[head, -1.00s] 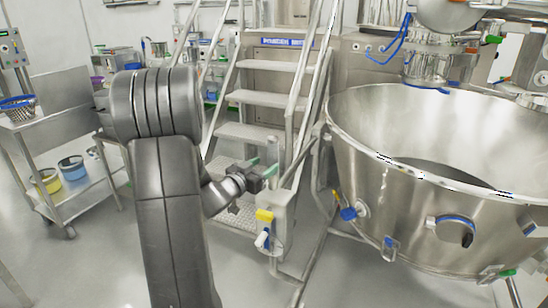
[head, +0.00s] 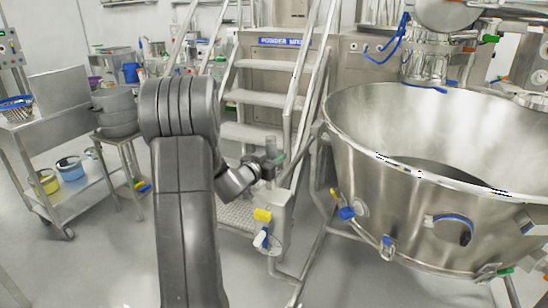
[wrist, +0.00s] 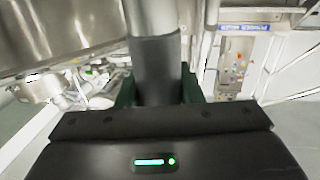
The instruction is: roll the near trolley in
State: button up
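The near trolley appears to be the wheeled frame under the big steel bowl (head: 360,215). An upright post with a pale box (head: 276,225) stands at its left side and carries a yellow and a blue fitting. My gripper (head: 271,162) is at the upright handle above this box. In the wrist view a grey sleeved handle (wrist: 158,72) stands between my green-padded fingers (wrist: 160,92). The pads lie against it on both sides with no gap showing. The trolley's wheels are mostly hidden.
Steel steps (head: 262,100) with rails stand close behind my gripper. A steel cart (head: 62,130) with a yellow and a blue bucket stands at the left, beside a stool (head: 122,150) bearing stacked pans. Floor is clear at the lower left. A machine stands behind the bowl.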

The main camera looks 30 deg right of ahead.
grip_shut()
jog(key=shift+w+d+r+p, duration=0.25)
jog(key=shift+w+d+p, duration=0.05)
jog(key=shift+d+p, duration=0.05)
jog(key=shift+w+x, duration=0.2)
jog(key=shift+x, duration=0.9)
jog(key=o, duration=0.9)
grip_release()
jog(key=shift+w+f, duration=0.1)
jog(key=shift+f, duration=0.1)
jog(key=shift+o, duration=0.2)
jog(key=shift+a, duration=0.1)
jog(key=v, duration=1.3)
jog(key=shift+s+a, duration=0.25)
jog(key=shift+a, duration=0.1)
